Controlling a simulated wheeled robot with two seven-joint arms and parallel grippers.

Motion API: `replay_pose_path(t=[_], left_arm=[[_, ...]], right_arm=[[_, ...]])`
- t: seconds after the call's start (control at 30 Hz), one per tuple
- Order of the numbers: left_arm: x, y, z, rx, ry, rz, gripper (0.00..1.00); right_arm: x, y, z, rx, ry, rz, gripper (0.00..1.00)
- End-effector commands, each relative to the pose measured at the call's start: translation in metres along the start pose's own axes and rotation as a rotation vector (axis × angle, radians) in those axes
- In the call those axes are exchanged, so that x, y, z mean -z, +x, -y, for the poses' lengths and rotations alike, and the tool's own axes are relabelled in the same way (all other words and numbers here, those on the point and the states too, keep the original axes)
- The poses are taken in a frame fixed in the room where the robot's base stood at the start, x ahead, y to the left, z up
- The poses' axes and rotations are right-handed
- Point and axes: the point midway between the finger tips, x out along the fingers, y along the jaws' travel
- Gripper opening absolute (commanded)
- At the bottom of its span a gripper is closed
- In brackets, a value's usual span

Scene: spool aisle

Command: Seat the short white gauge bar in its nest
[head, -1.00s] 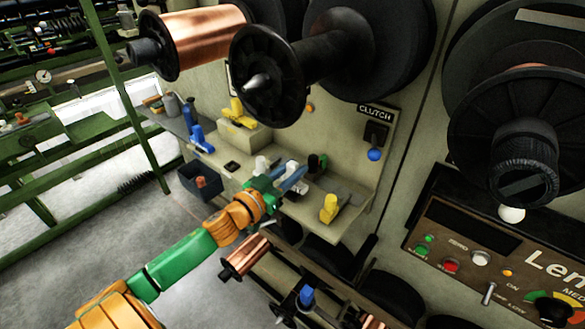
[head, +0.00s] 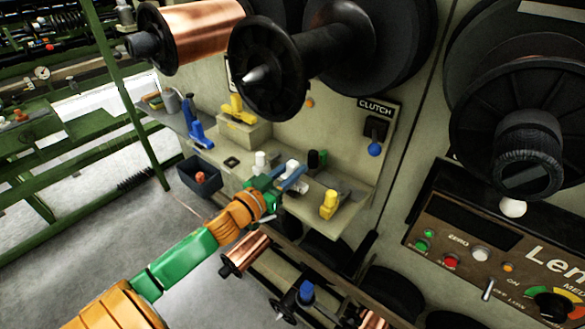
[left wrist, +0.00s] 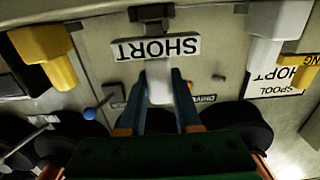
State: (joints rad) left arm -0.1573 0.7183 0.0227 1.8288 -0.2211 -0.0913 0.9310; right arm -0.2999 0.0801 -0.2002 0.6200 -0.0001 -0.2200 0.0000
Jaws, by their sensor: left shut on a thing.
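My left gripper (head: 292,177) reaches over the shelf at the machine's side. Its two blue fingers, also seen in the left wrist view (left wrist: 161,92), are shut on the short white gauge bar (left wrist: 159,84). The bar's white top (head: 291,167) shows between the fingers in the head view. In the left wrist view the bar's far end meets the edge of a white plate marked SHORT (left wrist: 182,48), which reads upside down; I cannot tell whether they touch. I cannot make out the nest clearly. My right gripper is not in view.
On the shelf (head: 345,225) stand a yellow-topped piece (head: 328,204), a white cylinder (head: 260,161) and a dark green piece (head: 317,158). A blue piece (head: 196,132) stands farther left, above a dark bin (head: 199,178). Large spools overhang the shelf.

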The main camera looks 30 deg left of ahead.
Motion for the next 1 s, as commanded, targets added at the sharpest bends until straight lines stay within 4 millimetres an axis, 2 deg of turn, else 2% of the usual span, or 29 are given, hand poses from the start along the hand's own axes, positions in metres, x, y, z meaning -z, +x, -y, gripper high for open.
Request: replay_pose_path(t=[0.27, 0.3, 0.4, 0.43, 0.77, 0.87, 1.0], left_arm=[[-0.011, 0.0, 0.0, -0.001, -0.001, -0.001, 0.0], [-0.011, 0.0, 0.0, -0.001, -0.001, -0.001, 0.35], [-0.01, 0.0, 0.0, -0.001, -0.001, -0.001, 0.62], [-0.01, 0.0, 0.0, -0.001, -0.001, -0.001, 0.67], [-0.011, -0.003, 0.0, 0.0, -0.001, 0.001, 0.67], [-0.012, -0.013, 0.0, 0.0, -0.002, 0.002, 0.67], [-0.012, -0.036, 0.0, 0.0, -0.003, 0.004, 0.67]], right_arm=[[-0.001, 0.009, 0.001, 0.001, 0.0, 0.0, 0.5], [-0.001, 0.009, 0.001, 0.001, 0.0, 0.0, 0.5], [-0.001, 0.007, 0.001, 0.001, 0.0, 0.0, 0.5], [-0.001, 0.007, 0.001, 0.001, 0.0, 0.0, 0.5], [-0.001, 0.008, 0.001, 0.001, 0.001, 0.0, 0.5], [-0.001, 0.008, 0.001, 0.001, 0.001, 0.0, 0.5], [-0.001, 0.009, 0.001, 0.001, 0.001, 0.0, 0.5]])
